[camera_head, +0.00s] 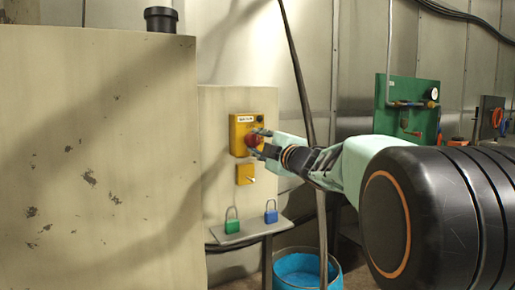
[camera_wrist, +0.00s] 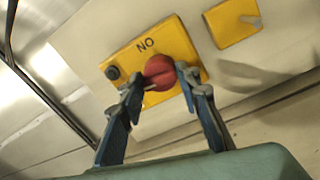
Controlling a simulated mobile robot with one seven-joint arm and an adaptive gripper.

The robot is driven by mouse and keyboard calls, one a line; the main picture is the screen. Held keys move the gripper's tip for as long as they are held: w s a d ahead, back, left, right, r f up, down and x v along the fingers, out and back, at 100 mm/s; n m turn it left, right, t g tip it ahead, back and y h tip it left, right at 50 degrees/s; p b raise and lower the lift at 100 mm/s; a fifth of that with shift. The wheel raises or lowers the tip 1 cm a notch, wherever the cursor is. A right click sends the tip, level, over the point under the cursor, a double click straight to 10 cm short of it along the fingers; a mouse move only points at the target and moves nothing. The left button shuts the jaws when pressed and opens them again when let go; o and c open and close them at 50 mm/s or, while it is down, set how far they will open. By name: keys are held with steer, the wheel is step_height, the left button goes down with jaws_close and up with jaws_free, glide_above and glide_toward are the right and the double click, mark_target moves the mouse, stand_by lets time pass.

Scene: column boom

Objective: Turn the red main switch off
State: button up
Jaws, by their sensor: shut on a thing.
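The red main switch (camera_head: 254,139) is a round red knob on a yellow plate (camera_head: 239,121) on the pale panel. It also shows in the wrist view (camera_wrist: 160,72), where the yellow plate (camera_wrist: 190,53) carries the letters "NO" and a small black knob. My gripper (camera_head: 262,143) reaches it from the right in the head view. In the wrist view its two blue-grey fingers (camera_wrist: 159,80) are shut on the red knob, one on each side. The fingertips cover the knob's side edges. I cannot tell which position the knob is turned to.
A smaller yellow plate (camera_head: 246,174) sits below the switch. A green padlock (camera_head: 233,226) and a blue padlock (camera_head: 271,216) stand on a shelf (camera_head: 250,233) under it. A blue bucket (camera_head: 300,270) is on the floor. A dark cable hangs in front of the wall. A large pale cabinet (camera_head: 90,150) fills the left.

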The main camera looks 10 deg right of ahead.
steer(key=shift+f+n, duration=0.2)
steer(key=shift+n, duration=0.4)
steer(key=o, duration=1.1)
steer(key=shift+c, duration=0.2)
steer(key=shift+o, duration=0.2)
steer(key=shift+r, duration=0.1)
steer(key=v, duration=0.7)
steer(key=shift+s, duration=0.25)
